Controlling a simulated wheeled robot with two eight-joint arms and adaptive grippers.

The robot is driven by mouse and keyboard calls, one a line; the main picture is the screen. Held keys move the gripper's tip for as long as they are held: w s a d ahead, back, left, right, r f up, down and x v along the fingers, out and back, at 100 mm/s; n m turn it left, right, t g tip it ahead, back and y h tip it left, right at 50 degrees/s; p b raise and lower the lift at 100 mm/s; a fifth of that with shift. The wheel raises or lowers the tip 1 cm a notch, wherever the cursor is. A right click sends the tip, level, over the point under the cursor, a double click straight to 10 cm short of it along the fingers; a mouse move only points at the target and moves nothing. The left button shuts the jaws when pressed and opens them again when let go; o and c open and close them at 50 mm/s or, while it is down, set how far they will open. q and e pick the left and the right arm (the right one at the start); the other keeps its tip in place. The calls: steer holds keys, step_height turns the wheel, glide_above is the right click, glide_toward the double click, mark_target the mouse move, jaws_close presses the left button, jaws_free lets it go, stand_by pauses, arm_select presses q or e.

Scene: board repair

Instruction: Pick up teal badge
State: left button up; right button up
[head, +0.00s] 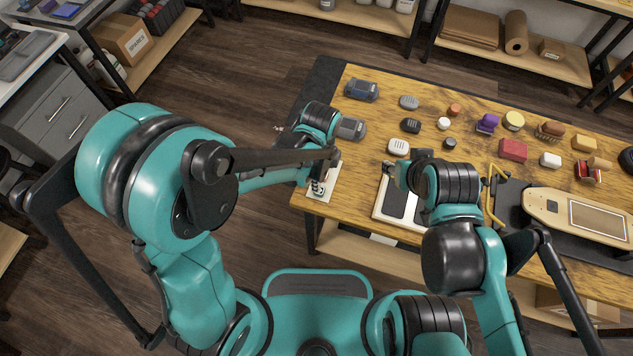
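I cannot make out a teal badge; it may be hidden by my arms or too small to tell. My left gripper (319,188) is low over a pale card-like sheet (325,199) at the left end of the wooden table (385,83). Its fingers are too small and dark to show whether they hold anything. My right gripper (388,166) is over the table, by the upper edge of a white board with dark panels (395,203). My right arm covers part of that board. Its fingers are also unclear.
Two blue-grey cases (361,91) lie at the table's left. Several small items, such as a red block (513,149) and a purple item (487,123), are spread behind the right arm. A wooden skateboard deck (578,214) lies on a dark mat at right, beside a yellow-framed tool (491,197).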

mark_target(322, 188)
arm_select(q)
steer(key=shift+s+d+f, duration=0.1)
steer(key=shift+f, duration=0.55)
steer(key=f+b, duration=0.2)
steer(key=f, duration=0.1)
steer(key=f+b, duration=0.1)
steer(key=f, duration=0.1)
steer(key=shift+d, duration=0.25)
steer(key=c, duration=0.4)
